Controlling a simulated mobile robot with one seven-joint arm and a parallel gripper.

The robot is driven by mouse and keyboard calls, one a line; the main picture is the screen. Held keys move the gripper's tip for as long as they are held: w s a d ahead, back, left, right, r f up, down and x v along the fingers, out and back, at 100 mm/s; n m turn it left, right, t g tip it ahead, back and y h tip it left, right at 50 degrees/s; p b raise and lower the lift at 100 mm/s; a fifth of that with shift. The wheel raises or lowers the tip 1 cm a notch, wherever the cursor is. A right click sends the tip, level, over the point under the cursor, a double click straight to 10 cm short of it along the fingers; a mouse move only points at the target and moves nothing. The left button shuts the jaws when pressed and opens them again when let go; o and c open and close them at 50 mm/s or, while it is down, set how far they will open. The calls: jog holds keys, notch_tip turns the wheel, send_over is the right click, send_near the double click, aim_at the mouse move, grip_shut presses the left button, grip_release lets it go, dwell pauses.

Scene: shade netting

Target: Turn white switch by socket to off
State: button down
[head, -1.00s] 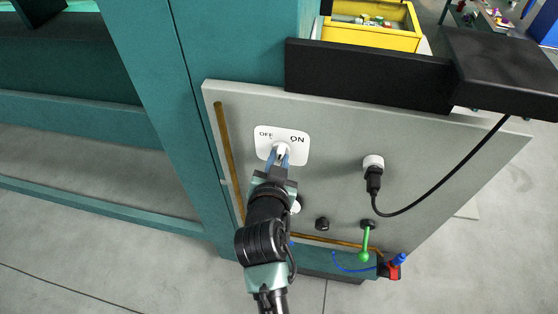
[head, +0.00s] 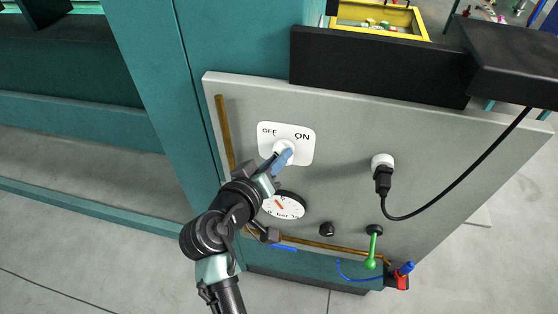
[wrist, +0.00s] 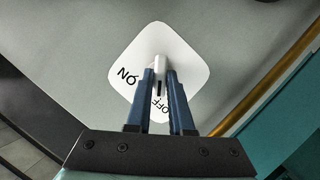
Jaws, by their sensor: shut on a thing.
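The white switch (wrist: 159,63) sits on a white plate (head: 301,131) marked OFF at left and ON at right, on the grey panel. In the wrist view, my gripper (wrist: 160,73) is shut on the switch knob, one blue finger on each side. A dark line on the knob shows between the fingers, running towards the OFF lettering. In the head view, my gripper (head: 281,157) reaches the plate from below and hides most of the knob. The white socket (head: 382,160) with a black plug in it is to the right.
A round pressure gauge (head: 285,205) lies just below my gripper. A black knob (head: 326,229) and a green lever (head: 372,250) are lower right. A black ledge (head: 378,68) juts out above the plate. A black cable (head: 462,170) loops at the right.

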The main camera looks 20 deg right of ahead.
jog(key=shift+n+h, duration=0.3)
jog(key=shift+n, duration=0.2)
jog(key=shift+b, duration=0.3)
jog(key=c, duration=0.8)
grip_release()
jog(key=shift+a, duration=0.1)
jog(key=b+v, duration=0.3)
jog(key=v, duration=1)
jog(key=shift+w, duration=0.15)
